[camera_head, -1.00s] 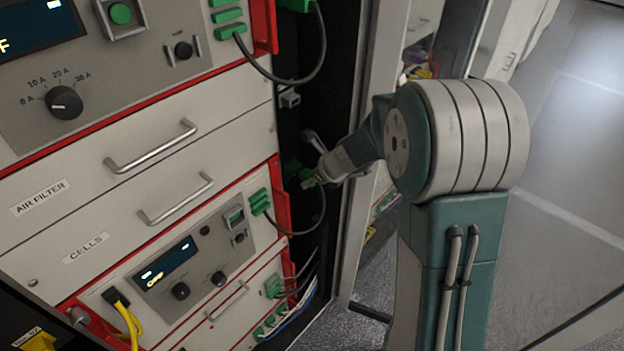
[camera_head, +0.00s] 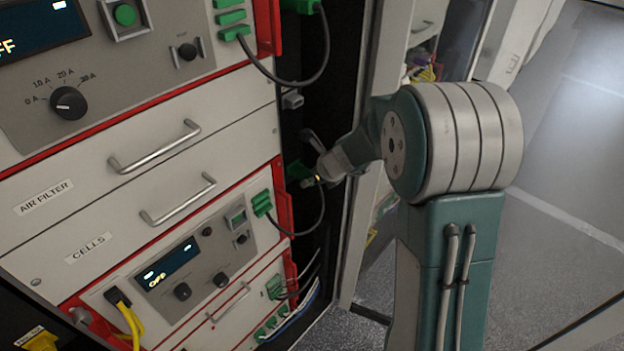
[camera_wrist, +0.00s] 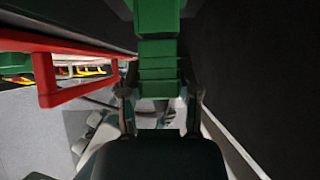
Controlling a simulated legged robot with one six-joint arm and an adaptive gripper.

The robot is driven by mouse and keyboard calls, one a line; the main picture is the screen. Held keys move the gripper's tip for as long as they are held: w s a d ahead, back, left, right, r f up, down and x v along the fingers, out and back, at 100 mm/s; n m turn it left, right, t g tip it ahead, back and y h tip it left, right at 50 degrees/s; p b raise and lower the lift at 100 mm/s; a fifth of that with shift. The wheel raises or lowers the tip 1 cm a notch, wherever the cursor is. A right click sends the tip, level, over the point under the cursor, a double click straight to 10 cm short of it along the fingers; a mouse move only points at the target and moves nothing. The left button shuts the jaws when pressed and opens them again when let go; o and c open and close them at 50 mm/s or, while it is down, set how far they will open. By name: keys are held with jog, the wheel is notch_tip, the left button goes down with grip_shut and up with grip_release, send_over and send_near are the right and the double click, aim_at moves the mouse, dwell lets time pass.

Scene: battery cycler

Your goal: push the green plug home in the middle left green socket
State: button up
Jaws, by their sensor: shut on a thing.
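The green plug (camera_wrist: 160,70) is a ridged block at the upper middle of the wrist view. My gripper (camera_wrist: 160,94) has one finger on each side of its near end and is shut on it. A wider green block, seemingly the green socket (camera_wrist: 157,16), is straight beyond the plug at the top edge. The two line up and look in contact, but I cannot tell how deep the plug sits. In the head view my gripper (camera_head: 318,177) is at the dark strip beside the rack, at a green socket (camera_head: 297,170); the plug there is small and mostly hidden.
A red handle (camera_wrist: 80,90) stands close to the left in the wrist view. A dark panel fills the right. In the head view a black cable (camera_head: 318,215) hangs below my gripper. A grey cabinet post (camera_head: 362,200) stands just right of the dark strip.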

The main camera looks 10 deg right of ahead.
jog(key=shift+w+a, duration=0.1)
jog(key=o, duration=0.9)
jog(key=shift+o, duration=0.2)
jog(key=shift+r, duration=0.1)
jog(key=v, duration=1.2)
jog(key=s+r+n+h, duration=0.2)
jog(key=s+r+n, duration=0.1)
jog(key=s+n, duration=0.9)
jog(key=s+a+r+n+h, duration=0.1)
jog(key=s+r+n, duration=0.3)
jog(key=s+n, duration=0.9)
jog(key=n+h, duration=0.1)
jog(key=n, duration=0.2)
jog(key=shift+s+a+n, duration=0.2)
jog(key=shift+a+n, duration=0.1)
jog(key=shift+n, duration=0.1)
